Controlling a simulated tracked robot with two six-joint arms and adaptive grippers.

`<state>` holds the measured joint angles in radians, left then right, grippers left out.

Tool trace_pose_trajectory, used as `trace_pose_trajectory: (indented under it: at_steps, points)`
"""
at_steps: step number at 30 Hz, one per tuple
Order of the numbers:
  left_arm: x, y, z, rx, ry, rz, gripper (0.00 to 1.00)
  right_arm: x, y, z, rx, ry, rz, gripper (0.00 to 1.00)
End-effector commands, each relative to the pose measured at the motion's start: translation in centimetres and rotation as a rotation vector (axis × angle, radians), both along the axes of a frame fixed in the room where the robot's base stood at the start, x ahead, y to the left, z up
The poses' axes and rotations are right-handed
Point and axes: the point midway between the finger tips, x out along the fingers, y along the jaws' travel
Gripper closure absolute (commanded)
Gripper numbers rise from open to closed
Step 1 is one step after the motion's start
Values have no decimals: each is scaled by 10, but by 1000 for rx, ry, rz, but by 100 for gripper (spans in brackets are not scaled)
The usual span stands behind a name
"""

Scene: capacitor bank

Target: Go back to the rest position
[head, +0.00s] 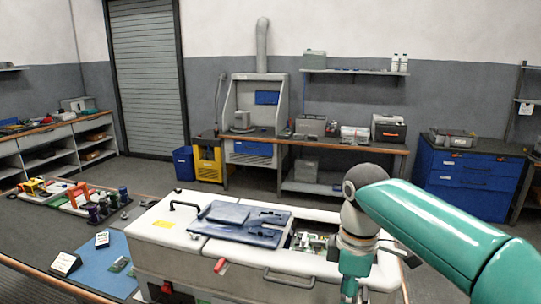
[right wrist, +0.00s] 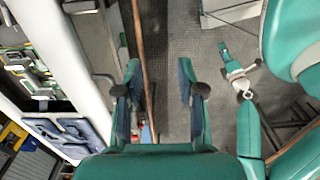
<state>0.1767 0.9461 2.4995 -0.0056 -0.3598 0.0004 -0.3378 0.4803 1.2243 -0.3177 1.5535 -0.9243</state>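My right arm (head: 440,228) comes into the head view from the right, bent over the right end of the white-topped cabinet (head: 172,216). Its gripper cannot be made out there. In the right wrist view my right gripper (right wrist: 162,88) is open, its two fingers wide apart with nothing between them. Below the fingers are a wooden edge and grey floor. The cabinet lies to the left in that view, apart from the fingers. My left gripper is in neither view.
A dark blue panel (head: 240,222) lies on the cabinet top, beside an opening with circuit boards (head: 312,242). A blue mat (head: 98,270) and coloured parts (head: 95,205) are on the bench at left. Workbenches and a blue drawer cabinet (head: 470,184) line the back.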

Motion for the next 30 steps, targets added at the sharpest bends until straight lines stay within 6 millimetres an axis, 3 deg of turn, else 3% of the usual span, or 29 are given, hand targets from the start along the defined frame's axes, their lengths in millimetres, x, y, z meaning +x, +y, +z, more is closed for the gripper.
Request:
trace_pose_trajectory:
  at_steps: [11, 14, 17, 21, 24, 27, 30]
  points:
    - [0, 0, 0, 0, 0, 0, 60, 18, 18, -109, 76, 29, -161, 61]
    - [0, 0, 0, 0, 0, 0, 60, 16, 22, -153, 109, 46, -241, 61]
    - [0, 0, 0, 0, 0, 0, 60, 5, 26, -210, 154, 75, -360, 61]
    - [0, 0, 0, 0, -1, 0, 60, -33, 30, -303, 234, 129, -626, 61]
    - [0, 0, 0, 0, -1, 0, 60, -73, 31, -356, 278, 168, -844, 61]
    - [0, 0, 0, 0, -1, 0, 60, -116, 28, -393, 305, 196, -1056, 61]
    - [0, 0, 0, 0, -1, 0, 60, -153, 25, -413, 314, 214, -1233, 61]
